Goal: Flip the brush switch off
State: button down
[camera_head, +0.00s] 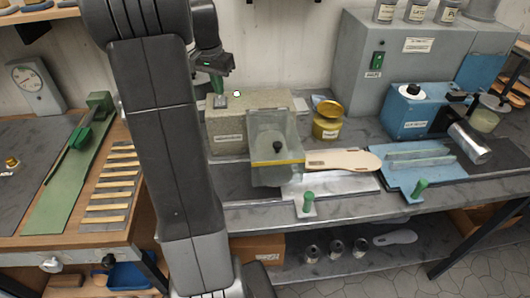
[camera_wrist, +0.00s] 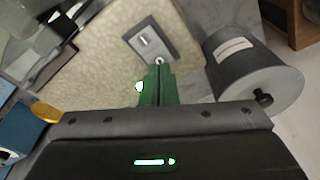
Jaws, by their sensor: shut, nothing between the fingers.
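A small grey switch plate (camera_head: 220,101) sits on top of a beige speckled box (camera_head: 228,140). In the wrist view the switch plate (camera_wrist: 143,36) shows a pale slot and a small round metal tip at its lower edge, right at my fingertips. My gripper (camera_head: 217,92) has green fingers, shut and empty, just above the plate; it also shows in the wrist view (camera_wrist: 158,68). I cannot tell whether the fingertips touch the switch, or which way its lever leans. A small white light (camera_head: 236,93) glows beside the switch.
A grey labelled cylinder (camera_wrist: 250,78) with a black knob stands close right of the box in the wrist view. A clear-walled guard (camera_head: 275,135) and a yellow jar (camera_head: 327,120) stand to the right in the head view. A grey cabinet (camera_head: 410,55) stands behind them.

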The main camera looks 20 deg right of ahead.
jog(key=shift+f+b, duration=0.35)
jog(key=shift+f, duration=0.35)
jog(key=shift+r, duration=0.1)
notch_tip(320, 180, up, 7)
jog(key=p, duration=0.6)
dwell(0.4)
notch_tip(320, 180, down, 7)
jog(key=b, duration=0.6)
dwell(0.4)
jog(key=shift+r, duration=0.1)
